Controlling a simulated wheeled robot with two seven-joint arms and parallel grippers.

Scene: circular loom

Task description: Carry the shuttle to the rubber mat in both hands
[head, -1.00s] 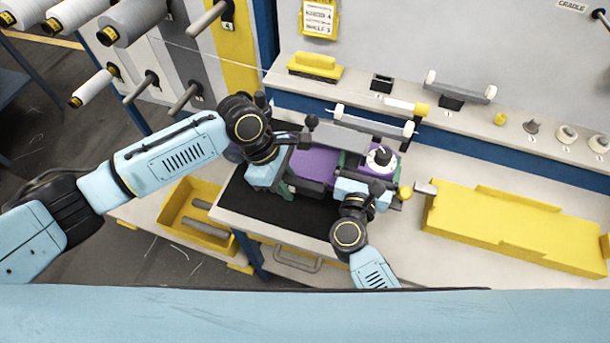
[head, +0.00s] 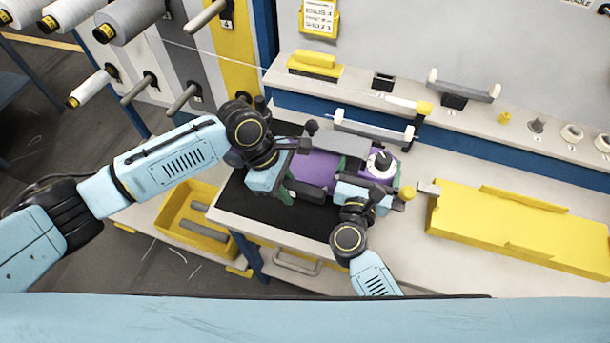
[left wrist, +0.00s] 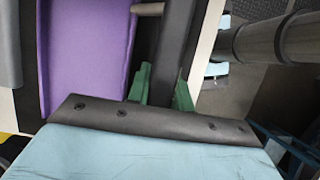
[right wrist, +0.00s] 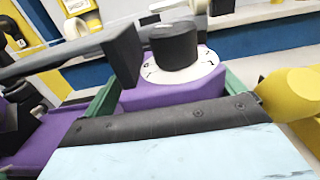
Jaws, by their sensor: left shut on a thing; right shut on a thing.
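The shuttle (head: 314,169) is a purple body with grey bars and a white dial with a black knob (head: 382,162). It lies across the right part of the black rubber mat (head: 270,210) in the head view; I cannot tell whether it touches the mat. My left gripper (head: 287,187) is shut on its left end; the left wrist view shows green fingers (left wrist: 162,92) around a dark bar beside the purple body (left wrist: 85,50). My right gripper (head: 362,183) is shut on the dial end, with green fingers either side of the purple block (right wrist: 165,92).
A yellow tray (head: 520,225) lies on the table at right. A yellow bin (head: 195,225) with grey rods sits lower at left. A back ledge (head: 475,125) holds a yellow block, a roller and small parts. Spools on pegs hang at upper left.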

